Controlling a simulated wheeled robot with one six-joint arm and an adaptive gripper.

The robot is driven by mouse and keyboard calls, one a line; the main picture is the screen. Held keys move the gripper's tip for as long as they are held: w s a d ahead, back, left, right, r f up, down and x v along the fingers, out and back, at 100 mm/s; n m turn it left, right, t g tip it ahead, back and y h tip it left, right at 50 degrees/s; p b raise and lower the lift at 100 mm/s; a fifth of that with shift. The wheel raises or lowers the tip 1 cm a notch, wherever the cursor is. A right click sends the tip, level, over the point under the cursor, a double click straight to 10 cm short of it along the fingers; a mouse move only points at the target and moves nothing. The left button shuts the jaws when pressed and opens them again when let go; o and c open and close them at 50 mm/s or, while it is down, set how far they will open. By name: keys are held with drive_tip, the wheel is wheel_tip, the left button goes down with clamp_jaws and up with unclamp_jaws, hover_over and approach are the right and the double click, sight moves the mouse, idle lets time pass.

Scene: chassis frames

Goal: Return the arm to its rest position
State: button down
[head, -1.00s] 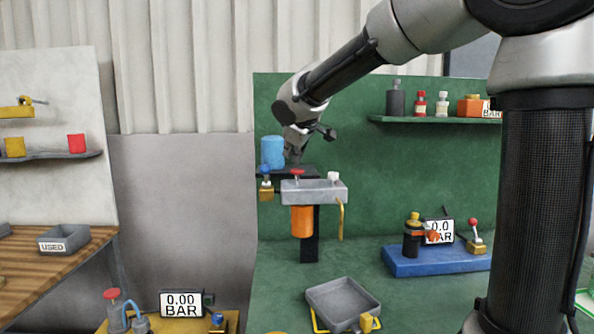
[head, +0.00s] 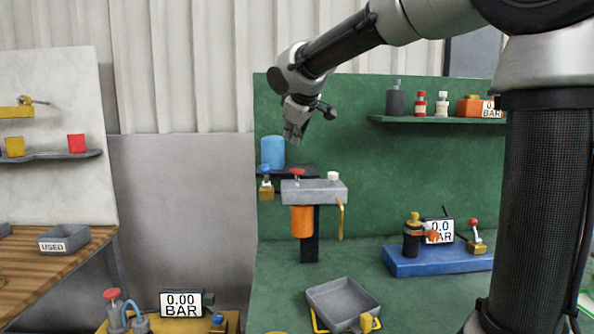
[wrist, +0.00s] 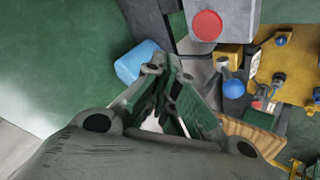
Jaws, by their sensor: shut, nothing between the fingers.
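My gripper (head: 294,136) hangs from my raised arm in front of the green back panel, fingers pointing down. It is shut and empty. In the head view it is above and a little right of the blue cylinder (head: 272,152) and above the grey filter head (head: 314,191) with its red knob (head: 297,175), apart from them. In the wrist view my gripper (wrist: 168,68) shows its fingertips together, with the blue cylinder (wrist: 136,62) just left of them and the red knob (wrist: 207,25) at upper right.
An orange bowl (head: 302,222) hangs under the filter head. A shelf (head: 433,120) with bottles is at right. A blue base (head: 437,259) with a gauge and a grey tray (head: 342,304) stand on the green bench. The space left of my gripper, before the corrugated wall, is free.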

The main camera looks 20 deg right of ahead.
sight(300, 170)
drive_tip(key=shift+s+d+f, duration=0.1)
drive_tip(key=shift+s+f, duration=0.1)
drive_tip(key=s+f, duration=0.1)
drive_tip(key=s+f+g, duration=0.1)
drive_tip(key=f, duration=0.1)
drive_tip(key=s+d+f+m+g, duration=0.1)
drive_tip(key=f, duration=0.1)
drive_tip(key=shift+s+f, duration=0.2)
drive_tip(key=shift+f, duration=0.05)
drive_tip(key=s+d+f+m+g, duration=0.1)
drive_tip(key=s+d, duration=0.4)
drive_tip(key=s, duration=0.5)
drive_tip(key=s+d+f+m+g, duration=0.1)
drive_tip(key=s+d+f+m, duration=0.3)
drive_tip(key=s, duration=0.7)
drive_tip(key=s+d+f+m+g, duration=0.1)
drive_tip(key=s+d+f+m, duration=0.2)
drive_tip(key=s, duration=0.8)
wheel_tip(300, 170, down, 3)
drive_tip(key=d, duration=0.2)
drive_tip(key=shift+d, duration=0.35)
drive_tip(key=shift+s+f, duration=0.1)
